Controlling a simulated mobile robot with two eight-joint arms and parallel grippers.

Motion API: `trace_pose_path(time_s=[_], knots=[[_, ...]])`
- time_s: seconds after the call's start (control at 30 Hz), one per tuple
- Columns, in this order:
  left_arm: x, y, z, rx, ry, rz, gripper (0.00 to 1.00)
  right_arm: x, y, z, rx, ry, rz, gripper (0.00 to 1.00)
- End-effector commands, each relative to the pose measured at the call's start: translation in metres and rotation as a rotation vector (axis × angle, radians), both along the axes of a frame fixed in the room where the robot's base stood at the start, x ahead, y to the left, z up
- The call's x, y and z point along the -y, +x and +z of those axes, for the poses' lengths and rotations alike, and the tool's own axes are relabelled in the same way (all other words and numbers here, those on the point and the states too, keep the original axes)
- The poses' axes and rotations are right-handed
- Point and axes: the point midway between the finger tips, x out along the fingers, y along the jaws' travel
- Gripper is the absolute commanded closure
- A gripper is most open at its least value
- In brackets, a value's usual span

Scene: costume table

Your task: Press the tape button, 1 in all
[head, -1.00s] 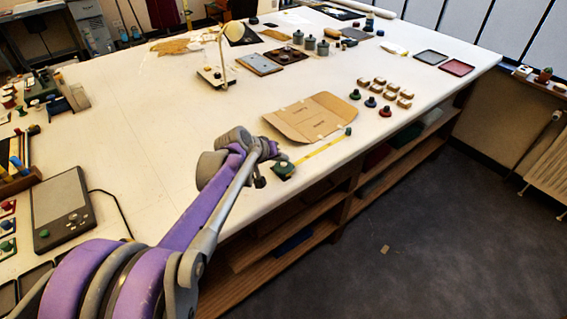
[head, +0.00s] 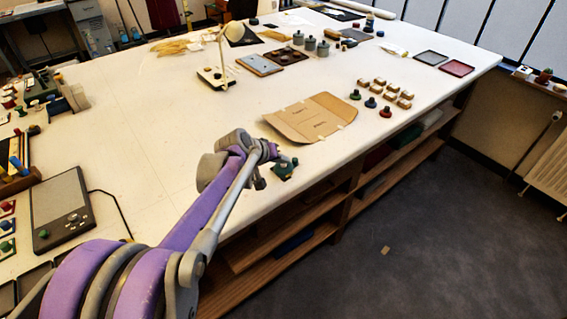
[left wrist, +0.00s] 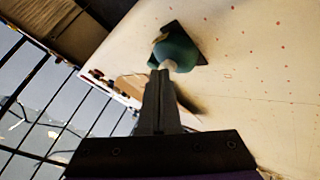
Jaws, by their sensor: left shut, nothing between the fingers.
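The tape measure is a small dark green device (head: 284,172) near the front edge of the white table, partly hidden behind my left gripper in the head view. In the head view the left gripper (head: 273,157) is right over the device. My right gripper is not in view.
A flattened cardboard piece (head: 310,118) lies just beyond the device. Dark round knobs (head: 370,102) and several small light blocks (head: 392,88) stand to its right. A grey tablet-like device (head: 62,210) lies at left. The middle of the table (head: 160,130) is clear.

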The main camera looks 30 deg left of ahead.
Motion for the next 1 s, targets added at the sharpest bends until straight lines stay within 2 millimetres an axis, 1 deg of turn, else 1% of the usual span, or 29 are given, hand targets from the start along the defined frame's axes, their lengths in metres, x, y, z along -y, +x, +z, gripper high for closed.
trace_pose_path(time_s=[0.27, 0.67, 0.77, 1.0], knots=[[0.0, 0.0, 0.016, 0.0, 0.0, 0.0, 1.0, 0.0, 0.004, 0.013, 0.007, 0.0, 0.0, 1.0], [0.0, 0.0, 0.017, 0.0, 0.0, 0.0, 1.0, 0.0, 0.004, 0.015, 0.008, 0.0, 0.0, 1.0], [0.0, 0.0, 0.025, 0.001, 0.0, 0.001, 1.0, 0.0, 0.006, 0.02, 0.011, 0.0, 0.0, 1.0], [0.0, 0.001, 0.051, 0.003, 0.0, 0.001, 1.0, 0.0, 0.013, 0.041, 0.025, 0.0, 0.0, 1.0]])
